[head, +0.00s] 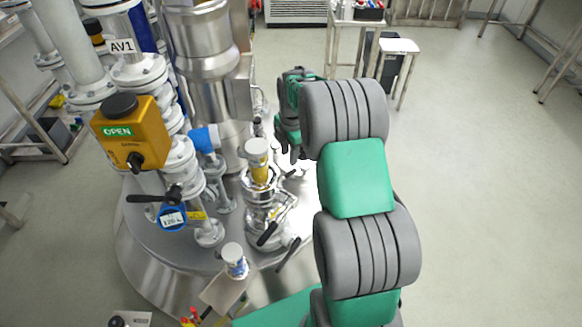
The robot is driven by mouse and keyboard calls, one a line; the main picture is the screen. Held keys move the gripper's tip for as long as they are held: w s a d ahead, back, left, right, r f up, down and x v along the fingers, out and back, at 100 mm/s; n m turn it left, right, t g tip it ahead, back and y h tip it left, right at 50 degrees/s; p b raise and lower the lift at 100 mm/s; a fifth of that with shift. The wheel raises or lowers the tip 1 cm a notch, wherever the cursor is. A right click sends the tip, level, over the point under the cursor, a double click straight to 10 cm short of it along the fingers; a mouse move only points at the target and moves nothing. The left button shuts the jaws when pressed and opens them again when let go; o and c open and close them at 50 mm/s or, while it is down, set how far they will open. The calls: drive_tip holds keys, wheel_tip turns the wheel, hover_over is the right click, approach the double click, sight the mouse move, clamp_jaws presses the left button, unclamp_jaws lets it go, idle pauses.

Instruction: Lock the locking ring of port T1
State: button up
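I see no readable T1 label, so I cannot tell for sure which fitting is port T1. A metal port assembly (262,205) stands upright on the steel vessel lid (215,245), with black-ended handles at its foot. A yellow body with a pale cap (257,148) sits on top of it. I cannot make out a separate locking ring or its position. My gripper (287,155) is beyond my arm links, pointing down over the lid, to the right of the yellow body and apart from it in the picture. Its fingers are small and partly hidden, so their opening is unclear.
A yellow actuator marked OPEN (130,132) and the AV1 pipe (140,72) stand at the left. The floor (490,200) at right is clear.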

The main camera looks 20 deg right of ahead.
sight(291, 172)
drive_tip(key=f, duration=0.1)
drive_tip(key=w+d+f+n, duration=0.1)
drive_tip(key=shift+d+f+n, duration=0.1)
drive_tip(key=shift+f+n, duration=0.2)
drive_tip(key=shift+f, duration=0.05)
drive_tip(key=f, duration=0.4)
drive_tip(key=f+p, duration=0.1)
drive_tip(key=f, duration=0.2)
drive_tip(key=shift+w+f, duration=0.1)
drive_tip(key=shift+w, duration=0.15)
drive_tip(key=shift+c, duration=0.2)
clamp_jaws()
idle(0.4)
